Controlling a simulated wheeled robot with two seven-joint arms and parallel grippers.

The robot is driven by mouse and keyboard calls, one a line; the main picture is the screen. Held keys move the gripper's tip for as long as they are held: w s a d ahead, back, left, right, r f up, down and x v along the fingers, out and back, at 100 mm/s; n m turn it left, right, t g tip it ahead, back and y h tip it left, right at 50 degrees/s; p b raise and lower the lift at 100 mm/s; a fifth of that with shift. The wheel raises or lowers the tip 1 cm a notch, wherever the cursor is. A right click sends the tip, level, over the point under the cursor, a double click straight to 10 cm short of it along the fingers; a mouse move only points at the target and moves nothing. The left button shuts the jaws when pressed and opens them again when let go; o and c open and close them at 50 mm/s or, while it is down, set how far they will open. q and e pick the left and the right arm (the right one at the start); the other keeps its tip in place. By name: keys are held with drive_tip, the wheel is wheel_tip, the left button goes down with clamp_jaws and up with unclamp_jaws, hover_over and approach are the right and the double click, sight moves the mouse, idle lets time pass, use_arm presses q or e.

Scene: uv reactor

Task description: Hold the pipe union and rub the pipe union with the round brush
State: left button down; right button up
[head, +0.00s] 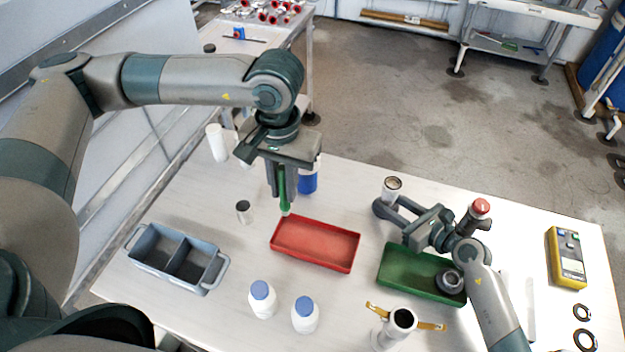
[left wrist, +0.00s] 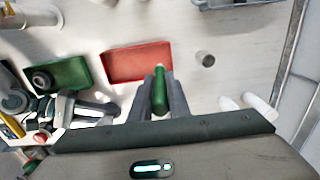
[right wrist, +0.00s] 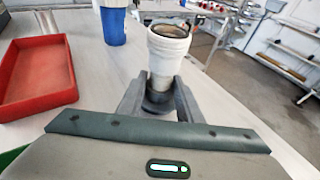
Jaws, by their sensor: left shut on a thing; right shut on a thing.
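The pipe union (head: 392,187) is a pale, upright piece with a dark open top. My right gripper (head: 386,206) is shut on its narrower lower part, above the table; the pipe union (right wrist: 168,50) also shows in the right wrist view. My left gripper (head: 281,192) points down and is shut on a green-handled tool, which I take for the round brush (head: 285,207). The brush (left wrist: 159,92) also shows between the fingers in the left wrist view, with a pale tip. The brush is above the red tray's far left corner, apart from the union. I cannot make out bristles.
A red tray (head: 317,262), green tray (head: 392,269) and grey-blue divided bin (head: 146,270) stand on the table. Two blue-capped bottles (head: 262,310) are in front. A blue-and-white cylinder (head: 308,180) stands behind the left gripper. A yellow meter (head: 567,258) lies right.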

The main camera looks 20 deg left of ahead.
use_arm(q)
drive_tip(key=w+d+r, duration=0.3)
drive_tip(key=w+d, duration=0.5)
drive_tip(key=d, duration=0.1)
drive_tip(key=w+d+r, duration=0.3)
drive_tip(key=w+d, duration=0.6)
drive_tip(key=shift+d+r, duration=0.25)
drive_tip(key=shift+r, duration=0.1)
drive_tip(key=shift+f, duration=0.1)
